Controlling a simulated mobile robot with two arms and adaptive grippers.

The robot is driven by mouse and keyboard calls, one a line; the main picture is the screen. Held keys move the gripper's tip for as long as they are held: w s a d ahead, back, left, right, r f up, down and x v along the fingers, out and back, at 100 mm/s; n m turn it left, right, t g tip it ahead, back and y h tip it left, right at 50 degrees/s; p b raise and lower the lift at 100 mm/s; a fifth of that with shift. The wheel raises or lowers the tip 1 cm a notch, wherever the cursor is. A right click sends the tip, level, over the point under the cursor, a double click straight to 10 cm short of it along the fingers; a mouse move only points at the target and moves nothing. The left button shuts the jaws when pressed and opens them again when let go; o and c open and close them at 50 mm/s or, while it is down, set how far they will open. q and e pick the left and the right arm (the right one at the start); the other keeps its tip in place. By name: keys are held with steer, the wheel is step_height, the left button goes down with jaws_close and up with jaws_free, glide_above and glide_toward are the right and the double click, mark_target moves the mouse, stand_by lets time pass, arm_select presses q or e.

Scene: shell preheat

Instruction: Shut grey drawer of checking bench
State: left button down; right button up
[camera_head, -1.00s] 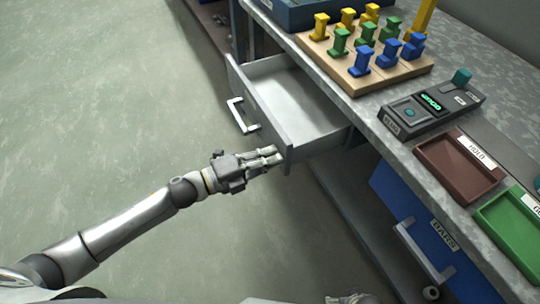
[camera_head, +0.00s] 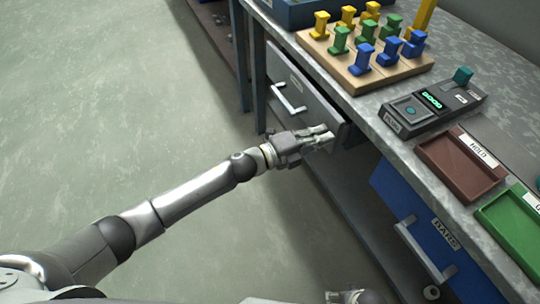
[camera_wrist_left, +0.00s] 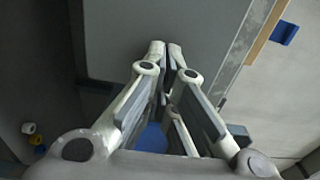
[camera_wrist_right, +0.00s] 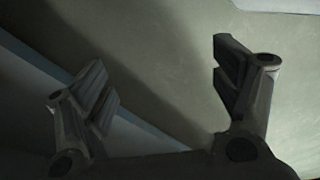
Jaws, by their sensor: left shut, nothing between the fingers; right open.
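The grey drawer (camera_head: 302,94) of the checking bench (camera_head: 362,108) has its front close to the bench frame, with its inside no longer showing in the head view. It has a white bar handle (camera_head: 288,100). My left gripper (camera_head: 330,136) is shut and empty, with its fingertips at the right end of the drawer front. In the left wrist view the shut fingertips (camera_wrist_left: 164,46) point at a grey panel. My right gripper (camera_wrist_right: 165,80) is open and empty; only a bit of it (camera_head: 348,297) shows at the bottom of the head view.
On the bench top stand a wooden block (camera_head: 372,62) with yellow, green and blue pieces, a tester (camera_head: 430,108), a brown tray (camera_head: 455,172) and a green tray (camera_head: 508,222). Below is a blue drawer (camera_head: 418,222) marked BARS. The floor at left is clear.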

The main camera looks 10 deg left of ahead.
mark_target(336, 128)
arm_select(q)
steer(key=x, duration=0.4)
steer(key=shift+w+d+f+b, duration=0.1)
steer(key=shift+w+d+b, duration=0.15)
steer(key=shift+b, duration=0.15)
arm_select(e)
steer(key=r, duration=0.1)
steer(key=w+r, duration=0.1)
steer(key=r, duration=0.1)
steer(key=shift+w+a+r, duration=0.1)
steer(key=shift+r, duration=0.15)
arm_select(q)
steer(key=shift+r, duration=0.3)
